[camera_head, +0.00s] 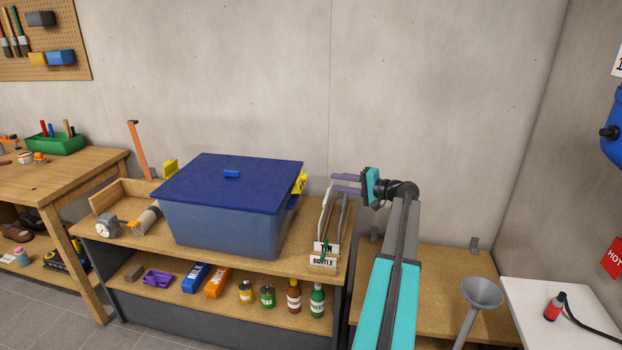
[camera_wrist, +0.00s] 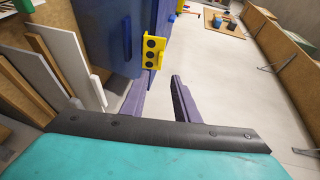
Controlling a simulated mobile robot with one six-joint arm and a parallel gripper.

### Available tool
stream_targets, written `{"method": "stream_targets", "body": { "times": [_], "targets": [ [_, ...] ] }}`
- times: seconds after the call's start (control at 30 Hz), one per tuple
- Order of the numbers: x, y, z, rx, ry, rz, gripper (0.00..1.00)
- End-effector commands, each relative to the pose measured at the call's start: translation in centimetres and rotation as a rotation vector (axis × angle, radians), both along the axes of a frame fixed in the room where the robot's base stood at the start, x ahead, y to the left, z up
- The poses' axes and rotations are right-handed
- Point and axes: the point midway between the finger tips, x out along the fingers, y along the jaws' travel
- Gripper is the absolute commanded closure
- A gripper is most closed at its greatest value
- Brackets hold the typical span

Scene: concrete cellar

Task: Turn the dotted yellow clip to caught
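A blue box (camera_head: 225,225) with a dark blue lid (camera_head: 215,180) stands on the wooden shelf unit. The dotted yellow clip (camera_head: 300,182) is at the lid's right edge. In the wrist view the clip (camera_wrist: 153,50) shows black dots on its face, beside the blue box. I cannot tell if it is caught. Another yellow clip (camera_head: 170,168) sticks up at the box's left side. My gripper (camera_head: 334,183) is right of the box, its purple fingers pointing left at the dotted clip. In the wrist view the fingers (camera_wrist: 158,78) are apart and empty, short of the clip.
Upright boards (camera_head: 328,215) in a rack with labels stand just below my gripper, right of the box. A grey funnel (camera_head: 482,292) stands right.

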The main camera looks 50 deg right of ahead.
Motion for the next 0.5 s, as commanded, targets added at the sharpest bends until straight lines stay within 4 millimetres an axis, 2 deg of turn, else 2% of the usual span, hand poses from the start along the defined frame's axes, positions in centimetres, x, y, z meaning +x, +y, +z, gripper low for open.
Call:
{"method": "stream_targets", "body": {
  "times": [0.5],
  "targets": [
    [6.8, 1.1, -0.9, 0.001, 0.0, 0.004, 0.72]
  ]
}}
